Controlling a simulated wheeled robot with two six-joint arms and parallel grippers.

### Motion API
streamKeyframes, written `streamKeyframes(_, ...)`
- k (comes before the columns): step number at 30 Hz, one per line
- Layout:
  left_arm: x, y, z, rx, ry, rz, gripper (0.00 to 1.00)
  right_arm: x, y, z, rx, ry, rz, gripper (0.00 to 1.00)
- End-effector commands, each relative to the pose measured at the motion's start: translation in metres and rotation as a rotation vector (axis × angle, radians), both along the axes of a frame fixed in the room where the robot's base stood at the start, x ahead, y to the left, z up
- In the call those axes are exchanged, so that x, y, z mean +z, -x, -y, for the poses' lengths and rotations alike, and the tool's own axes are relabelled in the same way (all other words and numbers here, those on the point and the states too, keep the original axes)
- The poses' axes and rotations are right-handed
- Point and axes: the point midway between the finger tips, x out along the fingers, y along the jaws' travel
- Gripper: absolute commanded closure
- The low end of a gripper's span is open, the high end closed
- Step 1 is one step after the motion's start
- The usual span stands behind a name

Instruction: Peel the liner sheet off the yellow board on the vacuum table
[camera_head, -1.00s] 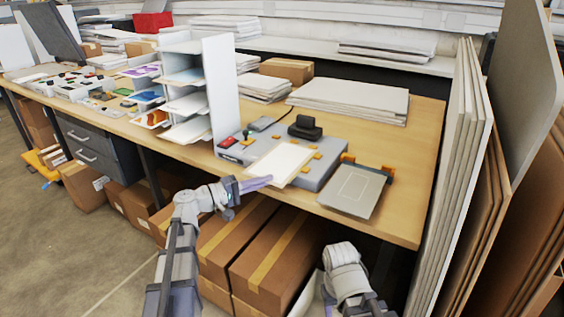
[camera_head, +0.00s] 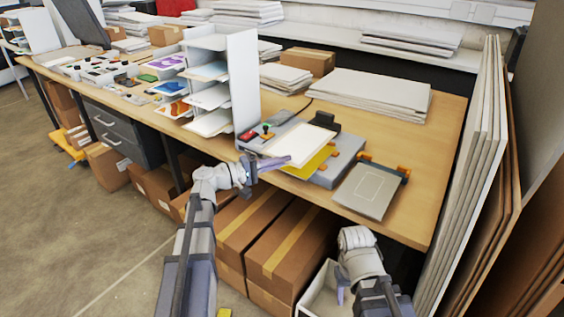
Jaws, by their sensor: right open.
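The grey vacuum table (camera_head: 345,163) sits near the front edge of the wooden table. The yellow board (camera_head: 314,162) lies on it, with its near and right parts bare. The white liner sheet (camera_head: 301,140) is partly over the board, raised and shifted toward the far left. My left gripper (camera_head: 284,160) is at the sheet's near-left corner and looks shut on it. My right gripper (camera_head: 341,294) is open and low, over a white bin (camera_head: 317,292) in front of the table; my arm hides part of it.
A grey plate with an outlined rectangle (camera_head: 371,190) lies right of the vacuum table, with orange clips behind. A white shelf rack (camera_head: 243,75) stands to the left. White sheets (camera_head: 368,95) are stacked behind. Cardboard boxes (camera_head: 290,250) stand below the table edge.

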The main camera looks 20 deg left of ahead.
Motion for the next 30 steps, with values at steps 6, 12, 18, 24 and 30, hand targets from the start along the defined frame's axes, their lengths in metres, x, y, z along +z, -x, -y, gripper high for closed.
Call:
streamKeyframes(6, 0.037, 0.000, 0.000, 0.000, 0.000, 0.000, 1.00, 0.037, 0.000, 0.000, -0.001, 0.000, 0.000, 0.50)
streamKeyframes(12, 0.042, 0.000, 0.000, 0.000, 0.000, 0.000, 1.00, 0.042, 0.000, 0.000, -0.001, 0.000, 0.000, 0.50)
streamKeyframes(18, 0.045, 0.000, 0.000, 0.000, 0.000, 0.000, 1.00, 0.045, 0.000, 0.000, -0.001, 0.000, 0.000, 0.50)
streamKeyframes(24, 0.053, 0.000, 0.000, 0.000, 0.000, 0.000, 1.00, 0.053, 0.000, 0.000, -0.001, 0.000, 0.000, 0.50)
streamKeyframes(30, 0.060, 0.000, 0.000, 0.000, 0.000, 0.000, 1.00, 0.060, 0.000, 0.000, -0.001, 0.000, 0.000, 0.50)
